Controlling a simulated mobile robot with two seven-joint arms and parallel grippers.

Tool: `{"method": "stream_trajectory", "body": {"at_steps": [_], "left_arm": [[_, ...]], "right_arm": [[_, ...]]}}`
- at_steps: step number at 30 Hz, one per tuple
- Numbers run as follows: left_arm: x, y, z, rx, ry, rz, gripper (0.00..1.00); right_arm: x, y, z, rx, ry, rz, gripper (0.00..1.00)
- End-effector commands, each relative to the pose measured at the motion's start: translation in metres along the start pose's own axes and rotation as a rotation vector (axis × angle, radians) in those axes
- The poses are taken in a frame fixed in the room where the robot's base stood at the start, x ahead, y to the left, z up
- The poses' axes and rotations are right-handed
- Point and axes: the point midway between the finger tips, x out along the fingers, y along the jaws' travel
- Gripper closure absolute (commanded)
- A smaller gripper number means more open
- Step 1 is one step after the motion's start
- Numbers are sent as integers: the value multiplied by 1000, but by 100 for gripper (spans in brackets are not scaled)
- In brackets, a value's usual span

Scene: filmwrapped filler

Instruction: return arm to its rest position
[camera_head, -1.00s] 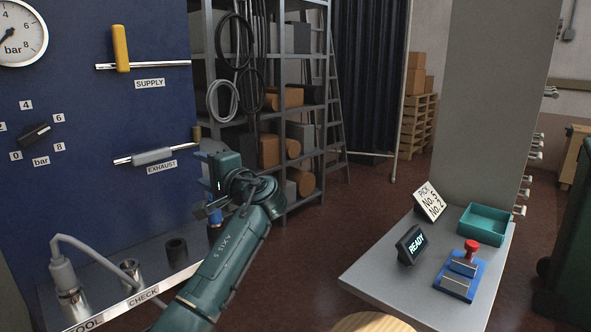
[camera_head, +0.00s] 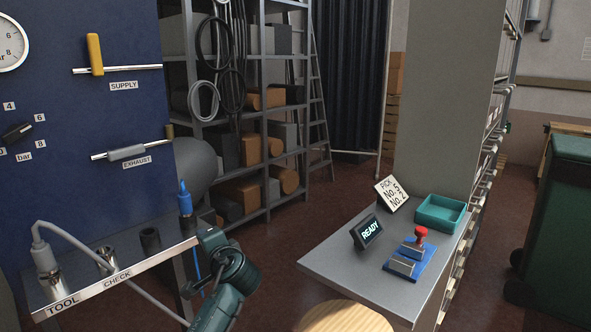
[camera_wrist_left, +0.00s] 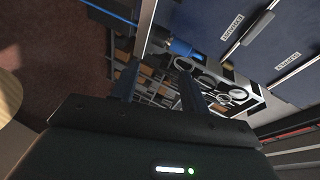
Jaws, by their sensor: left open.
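My left arm comes up from the bottom of the head view. Its gripper (camera_head: 204,240) is to the right of and below a blue-topped tool (camera_head: 185,201) standing at the right end of the steel ledge (camera_head: 135,262). In the left wrist view the two dark fingers (camera_wrist_left: 158,88) are spread apart with nothing between them. A blue cylindrical part (camera_wrist_left: 182,48) shows beyond them, apart from the fingers. A blue hose hangs below the ledge near the gripper. My right gripper is in neither view.
A blue panel (camera_head: 85,110) with supply and exhaust sliders rises behind the ledge. A grey hose plug (camera_head: 44,258) and dark socket (camera_head: 150,240) stand on the ledge. A grey counter (camera_head: 325,260) with a READY display (camera_head: 368,231) and teal tray (camera_head: 441,213) is right. A round wooden top (camera_head: 343,318) is at the bottom.

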Motion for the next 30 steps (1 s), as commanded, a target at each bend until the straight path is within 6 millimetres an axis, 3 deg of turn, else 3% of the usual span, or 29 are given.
{"method": "stream_trajectory", "body": {"at_steps": [1,6,9,13,16,21,25,30], "left_arm": [[-4,34,11,-25,35,63,55],[-35,139,51,-177,163,281,55],[-67,188,78,-293,222,405,55],[-118,236,115,-461,273,557,55],[-162,258,144,-602,294,662,55],[-226,268,182,-822,301,793,55],[-254,266,197,-932,296,845,55],[-266,264,204,-984,292,866,55]], "right_arm": [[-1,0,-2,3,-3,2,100],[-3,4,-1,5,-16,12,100],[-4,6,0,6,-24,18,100],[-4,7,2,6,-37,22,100],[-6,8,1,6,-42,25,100],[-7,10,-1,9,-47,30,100],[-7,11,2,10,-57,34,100],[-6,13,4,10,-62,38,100]]}}
